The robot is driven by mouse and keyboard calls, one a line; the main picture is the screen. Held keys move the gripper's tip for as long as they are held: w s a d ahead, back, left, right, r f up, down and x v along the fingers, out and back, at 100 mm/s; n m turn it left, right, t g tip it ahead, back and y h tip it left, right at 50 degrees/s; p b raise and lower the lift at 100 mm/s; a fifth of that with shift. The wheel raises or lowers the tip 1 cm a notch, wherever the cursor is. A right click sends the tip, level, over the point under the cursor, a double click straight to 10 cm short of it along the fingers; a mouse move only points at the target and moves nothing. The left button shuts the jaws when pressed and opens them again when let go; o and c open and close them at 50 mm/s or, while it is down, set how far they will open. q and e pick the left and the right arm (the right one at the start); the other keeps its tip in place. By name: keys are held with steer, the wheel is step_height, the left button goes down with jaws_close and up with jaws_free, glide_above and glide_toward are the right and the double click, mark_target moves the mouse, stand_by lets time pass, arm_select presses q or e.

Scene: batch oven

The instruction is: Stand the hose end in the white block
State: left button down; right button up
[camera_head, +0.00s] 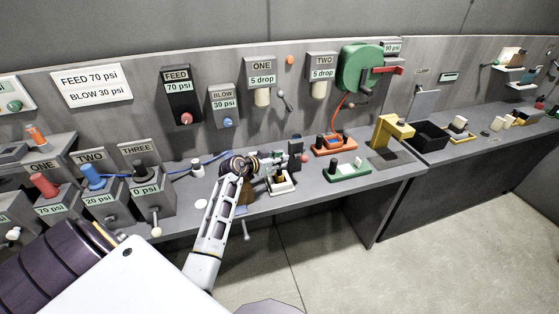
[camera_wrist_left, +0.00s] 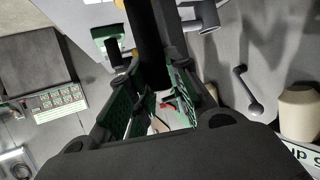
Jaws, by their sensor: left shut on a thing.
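My left gripper (camera_head: 281,165) reaches over the bench from the left. It is shut on a dark piece (camera_wrist_left: 150,45), which shows between the green finger pads in the left wrist view. I cannot tell whether this piece is the hose end. A thin blue hose (camera_head: 219,159) runs along the bench and passes out of sight behind the gripper. A low white block (camera_head: 284,189) lies on the bench just below the gripper, partly hidden by it. My right gripper is not in view.
An orange base (camera_head: 334,147) and a green base (camera_head: 349,171) stand right of the gripper, with a yellow stand (camera_head: 396,126) beyond. A small white cylinder (camera_head: 198,169) stands to the left. A green reel (camera_head: 360,68) hangs on the wall. The bench front edge is near.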

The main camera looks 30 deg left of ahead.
arm_select(q)
steer(key=shift+f, duration=0.5)
stand_by(0.8)
steer(key=c, duration=1.2)
jaws_free()
steer(key=shift+c, duration=0.2)
steer(key=shift+s, duration=0.15)
steer(key=v, duration=1.1)
steer(key=shift+s+a, duration=0.15)
steer(key=shift+s, duration=0.2)
steer(key=shift+r, duration=0.1)
